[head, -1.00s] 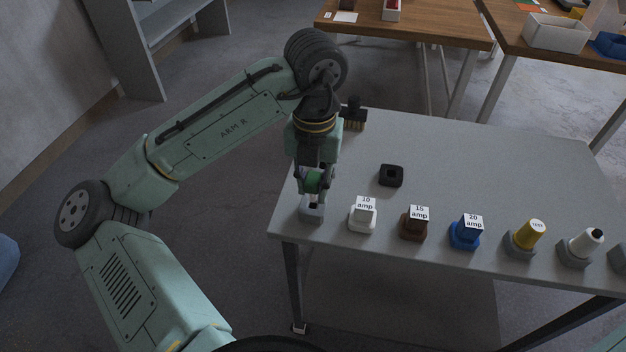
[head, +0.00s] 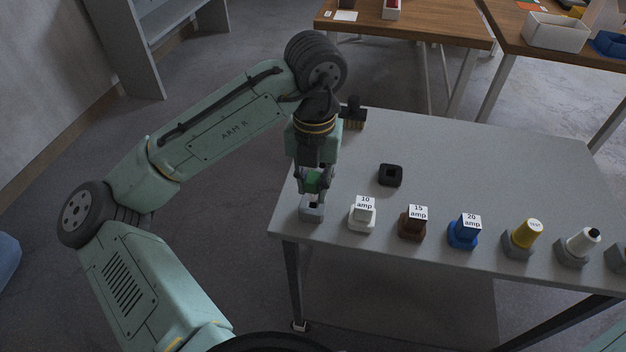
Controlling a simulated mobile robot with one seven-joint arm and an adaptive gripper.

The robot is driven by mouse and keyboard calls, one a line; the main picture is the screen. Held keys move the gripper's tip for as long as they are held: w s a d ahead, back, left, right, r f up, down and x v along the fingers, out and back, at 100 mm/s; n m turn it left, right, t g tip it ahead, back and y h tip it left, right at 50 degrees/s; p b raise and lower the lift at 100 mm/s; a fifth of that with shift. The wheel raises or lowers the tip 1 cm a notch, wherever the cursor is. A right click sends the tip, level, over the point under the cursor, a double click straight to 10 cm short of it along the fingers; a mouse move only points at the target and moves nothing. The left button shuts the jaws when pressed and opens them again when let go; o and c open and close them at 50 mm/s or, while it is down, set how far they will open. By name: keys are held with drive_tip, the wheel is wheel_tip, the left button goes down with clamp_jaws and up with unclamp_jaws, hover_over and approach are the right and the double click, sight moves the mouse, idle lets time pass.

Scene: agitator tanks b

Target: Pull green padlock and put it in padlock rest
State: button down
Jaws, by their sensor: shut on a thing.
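My gripper (head: 314,184) points down at the left end of the grey table and is shut on the green padlock (head: 313,179). The fingers hide part of the padlock. A small grey holder (head: 312,211) with a dark opening stands directly below it, near the table's front left corner. I cannot tell whether the padlock is clear of this holder. A small black square block with a dark hole (head: 390,175) sits on the table to the right of my gripper. I cannot tell for certain which of the two is the padlock rest.
A row of blocks stands along the front edge: white "10 amp" (head: 363,215), brown "15 amp" (head: 412,223), blue "20 amp" (head: 464,233), then a yellow (head: 526,236) and a white (head: 580,245) piece on grey bases. The table's middle is clear.

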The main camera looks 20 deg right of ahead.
sight(313, 195)
drive_tip(key=shift+f, duration=0.3)
drive_tip(key=shift+f+b, duration=1.05)
drive_tip(key=shift+f, duration=0.45)
drive_tip(key=c, duration=1.3)
unclamp_jaws()
wheel_tip(313, 195, up, 12)
drive_tip(key=shift+r, duration=0.1)
